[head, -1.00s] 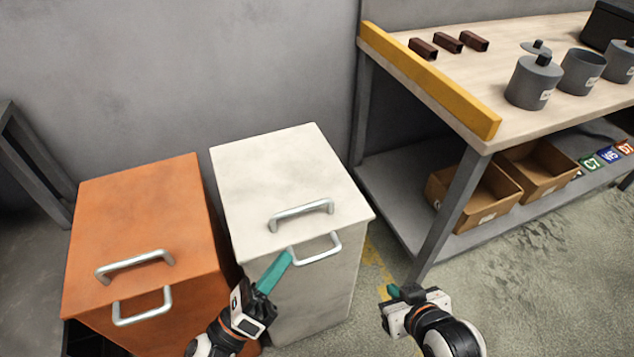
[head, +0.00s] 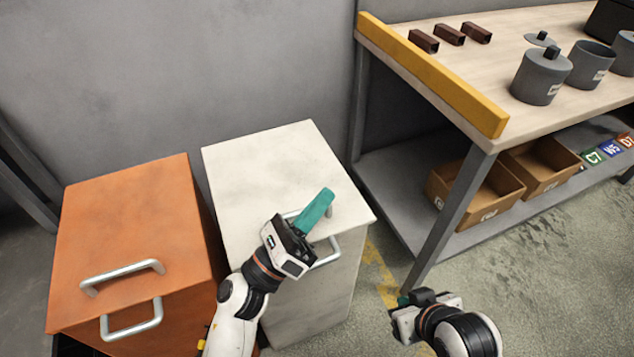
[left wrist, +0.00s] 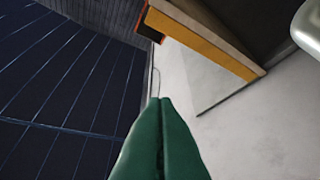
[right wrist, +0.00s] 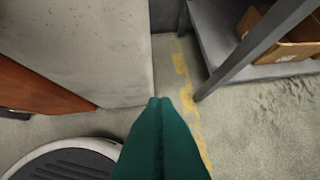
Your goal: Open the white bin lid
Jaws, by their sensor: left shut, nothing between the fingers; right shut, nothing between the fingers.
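The white bin (head: 330,290) stands upright in the middle of the head view, with its lid (head: 255,165) lying flat and closed. A silver handle sits on the lid's top, mostly hidden behind my left gripper (head: 326,195). A second silver handle (head: 328,256) is on the front, partly covered by my left wrist. My left gripper is shut and empty, its teal fingers over the lid near the top handle; contact cannot be told. My right gripper (head: 402,300) is shut and empty, right of the bin; its fingers also show in the right wrist view (right wrist: 160,102).
An orange bin (head: 130,220) with two silver handles stands close on the left. A workbench (head: 480,90) with a yellow edge rail (head: 430,75) stands at the right, with cardboard boxes (head: 475,190) on its lower shelf. A grey wall is behind the bins.

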